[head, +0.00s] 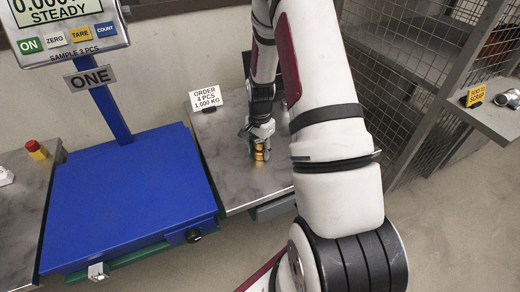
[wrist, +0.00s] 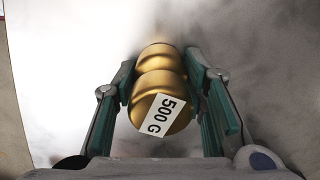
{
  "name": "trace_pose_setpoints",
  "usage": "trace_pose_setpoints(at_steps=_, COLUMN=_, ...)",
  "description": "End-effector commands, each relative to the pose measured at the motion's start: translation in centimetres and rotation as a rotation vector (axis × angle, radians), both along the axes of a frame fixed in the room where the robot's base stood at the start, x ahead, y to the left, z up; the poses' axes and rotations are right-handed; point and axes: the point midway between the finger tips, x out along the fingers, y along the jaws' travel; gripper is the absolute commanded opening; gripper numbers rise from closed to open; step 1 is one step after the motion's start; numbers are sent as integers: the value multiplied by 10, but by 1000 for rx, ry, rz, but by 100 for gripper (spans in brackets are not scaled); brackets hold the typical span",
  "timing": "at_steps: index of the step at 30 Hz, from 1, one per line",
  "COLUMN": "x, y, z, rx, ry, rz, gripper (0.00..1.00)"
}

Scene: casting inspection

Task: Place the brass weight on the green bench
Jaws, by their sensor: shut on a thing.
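The brass weight (head: 259,153) shows in the head view as a small gold piece at my gripper, over the grey bench top (head: 225,165) by the order card. In the wrist view the weight (wrist: 158,92) has a rounded, knobbed body and a white "500 G" label. My gripper (wrist: 160,72) is shut on it, with a green-padded finger on each side. My gripper (head: 262,135) also shows in the head view, partly behind my arm. I cannot tell whether the weight touches the bench top. A green edge (head: 130,257) shows below the blue scale.
The large blue scale (head: 130,205) marked "ONE" stands left of the weight, its display above. The order card (head: 206,98) stands behind. A red button (head: 36,149) is at far left.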

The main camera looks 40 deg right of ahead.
Motion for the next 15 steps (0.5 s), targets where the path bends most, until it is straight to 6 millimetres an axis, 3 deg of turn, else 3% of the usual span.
trace_pose_setpoints(at_steps=3, x=0, y=0, z=-3, rx=-1, ry=0, rz=0, gripper=0)
trace_pose_setpoints(at_steps=4, x=0, y=0, z=-3, rx=0, ry=0, rz=0, gripper=43)
trace_pose_setpoints(at_steps=6, x=0, y=0, z=-3, rx=0, ry=0, rz=0, gripper=59)
trace_pose_setpoints(at_steps=15, x=0, y=0, z=-2, rx=0, ry=0, rz=0, gripper=59)
